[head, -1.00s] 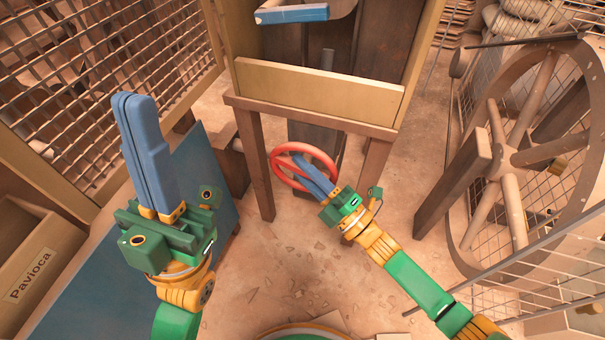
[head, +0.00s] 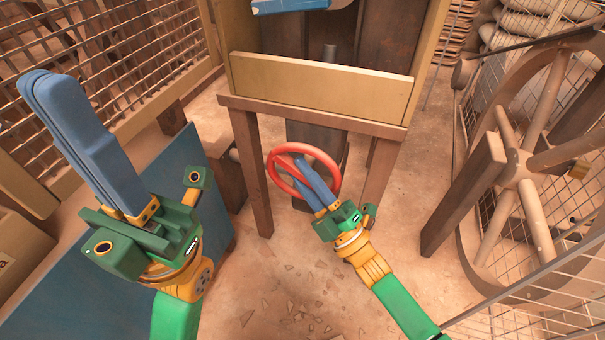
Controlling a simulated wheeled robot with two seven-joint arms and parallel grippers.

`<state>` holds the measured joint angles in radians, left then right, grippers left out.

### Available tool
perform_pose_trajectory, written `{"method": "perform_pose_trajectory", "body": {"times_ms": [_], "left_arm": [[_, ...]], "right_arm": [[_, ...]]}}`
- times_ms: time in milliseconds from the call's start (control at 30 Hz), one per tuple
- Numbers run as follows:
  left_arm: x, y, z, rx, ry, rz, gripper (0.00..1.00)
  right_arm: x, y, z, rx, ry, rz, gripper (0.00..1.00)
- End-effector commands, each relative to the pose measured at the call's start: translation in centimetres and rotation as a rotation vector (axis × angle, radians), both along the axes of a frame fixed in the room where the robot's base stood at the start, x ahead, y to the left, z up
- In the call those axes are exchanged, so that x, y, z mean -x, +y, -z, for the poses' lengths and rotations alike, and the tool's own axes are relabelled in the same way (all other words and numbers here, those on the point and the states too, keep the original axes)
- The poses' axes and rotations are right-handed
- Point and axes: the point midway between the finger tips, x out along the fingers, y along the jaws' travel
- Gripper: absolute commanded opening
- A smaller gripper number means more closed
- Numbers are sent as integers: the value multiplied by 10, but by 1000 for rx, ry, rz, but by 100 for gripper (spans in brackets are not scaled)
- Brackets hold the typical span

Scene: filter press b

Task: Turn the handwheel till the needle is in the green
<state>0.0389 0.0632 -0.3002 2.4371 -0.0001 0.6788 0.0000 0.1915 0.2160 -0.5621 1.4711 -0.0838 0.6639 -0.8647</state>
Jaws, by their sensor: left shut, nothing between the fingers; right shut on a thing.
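The red handwheel (head: 336,171) is below the wooden press frame, near the middle of the head view. My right gripper (head: 298,166) reaches up to it from the lower right. Its blue fingers lie across the wheel and are shut on part of it; the exact grip point is partly hidden by the fingers. My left gripper (head: 38,82) is at the left, well apart from the wheel, shut and empty, with its fingers pointing up and left. No gauge, needle or green zone is visible.
The wooden press frame (head: 320,88) stands behind the wheel, with legs on both sides. A blue panel (head: 60,290) lies under my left arm. A large spoked wooden wheel (head: 545,220) and wire mesh stand at the right. The floor in front is clear except for small chips.

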Motion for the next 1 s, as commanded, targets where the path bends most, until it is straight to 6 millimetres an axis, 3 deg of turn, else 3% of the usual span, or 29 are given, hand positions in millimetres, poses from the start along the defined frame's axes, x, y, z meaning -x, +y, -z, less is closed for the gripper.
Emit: {"method": "perform_pose_trajectory", "body": {"times_ms": [133, 167, 233, 267, 567, 800, 1000], "left_arm": [[0, 0, 0, 0, 0, 0, 0], [0, 0, 0, 0, 0, 0, 0], [0, 0, 0, 0, 0, 0, 0], [0, 0, 0, 0, 0, 0, 0], [0, 0, -1, 0, -2, 1, 0], [-4, 1, 3, 3, 46, 1, 0], [-5, 1, 5, 4, 52, 2, 0]], "right_arm": [[0, 0, 1, 1, 2, 0, 0], [0, 0, 1, 1, 2, 0, 31], [0, 0, 1, 1, 2, 0, 49], [0, 0, 1, 1, 2, 0, 52], [2, -2, 2, 1, 2, 0, 52], [31, -31, 28, 4, 6, 1, 52], [42, -42, 39, 2, 2, 0, 52]]}}
